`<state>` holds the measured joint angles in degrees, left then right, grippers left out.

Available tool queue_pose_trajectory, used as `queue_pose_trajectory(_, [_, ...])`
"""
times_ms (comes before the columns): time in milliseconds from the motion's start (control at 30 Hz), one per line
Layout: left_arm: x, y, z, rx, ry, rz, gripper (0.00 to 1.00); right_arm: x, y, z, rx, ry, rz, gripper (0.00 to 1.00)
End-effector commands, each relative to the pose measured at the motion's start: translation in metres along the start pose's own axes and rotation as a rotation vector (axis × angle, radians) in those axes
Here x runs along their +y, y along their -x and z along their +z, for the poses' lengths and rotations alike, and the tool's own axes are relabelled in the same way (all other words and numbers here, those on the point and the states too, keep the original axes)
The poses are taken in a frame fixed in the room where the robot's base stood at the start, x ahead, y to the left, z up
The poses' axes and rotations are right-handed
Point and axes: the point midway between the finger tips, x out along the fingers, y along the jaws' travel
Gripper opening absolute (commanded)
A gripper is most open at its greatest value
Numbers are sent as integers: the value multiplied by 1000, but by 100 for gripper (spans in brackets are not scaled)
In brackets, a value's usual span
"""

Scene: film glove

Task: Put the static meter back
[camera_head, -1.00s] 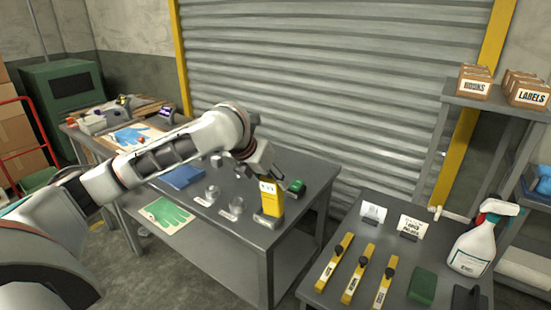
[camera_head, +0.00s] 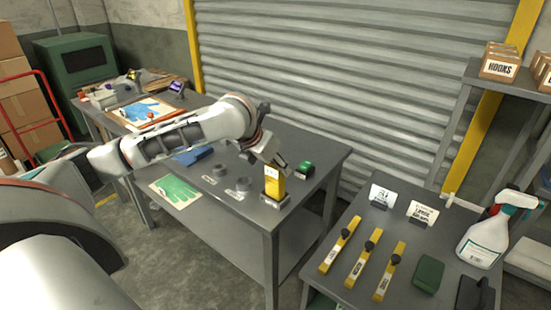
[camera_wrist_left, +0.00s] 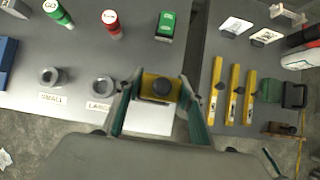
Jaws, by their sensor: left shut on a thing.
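My left gripper (camera_head: 274,170) reaches down from above and is shut on the meter's upper part. In the left wrist view the meter (camera_wrist_left: 158,87), with a dark round knob, sits between the two green-edged fingers. A white plate (camera_wrist_left: 153,119) shows beside it. My right gripper is not in view.
A separate table at right holds yellow bars (camera_head: 361,262), cards and a spray bottle (camera_head: 488,236). A shutter stands behind.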

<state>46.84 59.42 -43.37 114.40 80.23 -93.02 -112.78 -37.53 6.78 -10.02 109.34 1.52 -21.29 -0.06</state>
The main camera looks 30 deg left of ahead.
Motion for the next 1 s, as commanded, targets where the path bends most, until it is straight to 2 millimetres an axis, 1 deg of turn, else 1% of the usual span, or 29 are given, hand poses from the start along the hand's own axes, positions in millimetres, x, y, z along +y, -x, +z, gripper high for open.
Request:
queue_pose_trajectory(133, [0,-4,-3,-1,0,0,0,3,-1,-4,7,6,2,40])
queue_pose_trajectory(400, [0,-5,-3,-2,-1,0,0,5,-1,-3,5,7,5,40])
queue_pose_trajectory(1000, [0,-11,-7,0,0,0,0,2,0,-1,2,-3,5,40])
